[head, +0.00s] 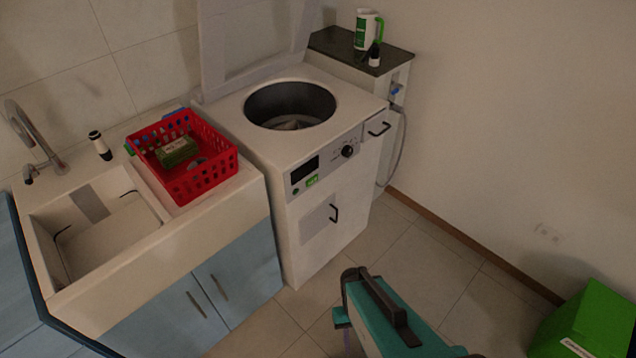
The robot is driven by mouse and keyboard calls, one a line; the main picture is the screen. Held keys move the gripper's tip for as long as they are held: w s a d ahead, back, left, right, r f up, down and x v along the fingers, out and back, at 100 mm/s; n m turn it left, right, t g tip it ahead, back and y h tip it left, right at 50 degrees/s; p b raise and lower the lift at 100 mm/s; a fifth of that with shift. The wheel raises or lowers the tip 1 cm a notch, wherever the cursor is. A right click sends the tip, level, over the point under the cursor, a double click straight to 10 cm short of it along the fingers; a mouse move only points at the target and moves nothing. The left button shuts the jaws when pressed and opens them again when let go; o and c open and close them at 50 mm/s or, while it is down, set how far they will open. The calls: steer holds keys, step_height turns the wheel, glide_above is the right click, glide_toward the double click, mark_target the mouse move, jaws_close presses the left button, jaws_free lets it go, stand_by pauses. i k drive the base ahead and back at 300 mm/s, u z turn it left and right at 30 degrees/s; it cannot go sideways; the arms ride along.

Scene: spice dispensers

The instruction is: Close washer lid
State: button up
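The washer (320,190) is a white top-loading machine in the middle of the head view. Its lid (250,45) stands open and upright at the back, near the tiled wall, with its top cut off by the frame edge. The round drum opening (290,105) is uncovered, and a pale item (291,124) lies inside it, too dim to make out. The front has a dark display, a knob and handles. I see no fingertips of my gripper in this view, and nothing touches the lid.
Left of the washer, a red basket (208,182) holding several items stands beside the sink (100,230). A dark-topped side cabinet (335,42) with a white-green container (365,30) stands behind right. A green box (590,320) sits lower right. The floor in front is partly clear.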

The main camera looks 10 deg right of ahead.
mark_target(212, 14)
steer(key=z, duration=0.15)
steer(key=k, duration=0.15)
steer(key=u, duration=0.3)
steer(key=i, duration=0.95)
steer(key=u, duration=0.6)
steer(key=k, duration=0.3)
steer(key=u, duration=0.45)
